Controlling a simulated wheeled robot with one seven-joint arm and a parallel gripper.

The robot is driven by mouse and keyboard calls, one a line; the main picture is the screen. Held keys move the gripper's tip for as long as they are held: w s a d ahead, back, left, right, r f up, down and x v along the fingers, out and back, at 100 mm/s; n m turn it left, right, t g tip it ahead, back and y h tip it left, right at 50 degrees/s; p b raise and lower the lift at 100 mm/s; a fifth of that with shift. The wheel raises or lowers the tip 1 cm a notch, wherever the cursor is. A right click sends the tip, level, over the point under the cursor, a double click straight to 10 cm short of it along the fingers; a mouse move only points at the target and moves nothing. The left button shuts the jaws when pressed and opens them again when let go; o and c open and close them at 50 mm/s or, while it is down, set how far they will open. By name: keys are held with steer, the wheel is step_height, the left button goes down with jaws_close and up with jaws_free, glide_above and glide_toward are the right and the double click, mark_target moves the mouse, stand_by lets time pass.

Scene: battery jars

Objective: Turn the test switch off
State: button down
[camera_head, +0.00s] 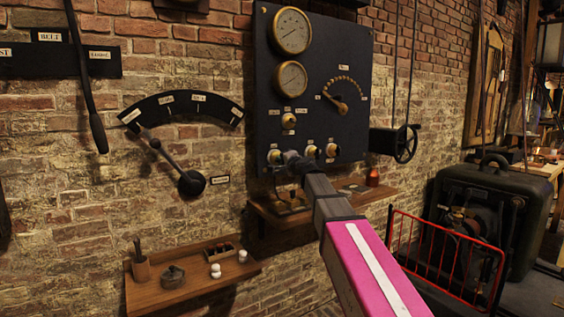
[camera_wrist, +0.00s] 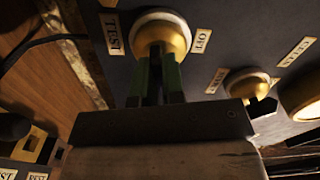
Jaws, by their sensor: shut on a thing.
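The test switch (camera_wrist: 165,32) shows in the wrist view as a round cream-and-brass knob on the dark panel. A TEST label (camera_wrist: 113,34) is on its left and another short label, which looks like OFF, is on its right. My gripper (camera_wrist: 157,72) has its two green fingers closed on the switch's middle part, which they mostly hide, so its exact turn cannot be told. In the head view my gripper (camera_head: 287,157) reaches the lower row of the panel (camera_head: 345,105) and hides part of it.
Another brass knob (camera_wrist: 245,84) is close to the right in the wrist view. Gauges (camera_head: 292,30) and a dial lever (camera_head: 340,104) are above on the panel. A wooden shelf (camera_head: 262,209) juts out below. A handwheel (camera_head: 405,145) sits to the right.

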steer(key=n, duration=1.1)
steer(key=shift+n, duration=1.9)
steer(key=c, duration=1.2)
jaws_free()
steer(key=v, duration=1.1)
steer(key=shift+w, duration=0.1)
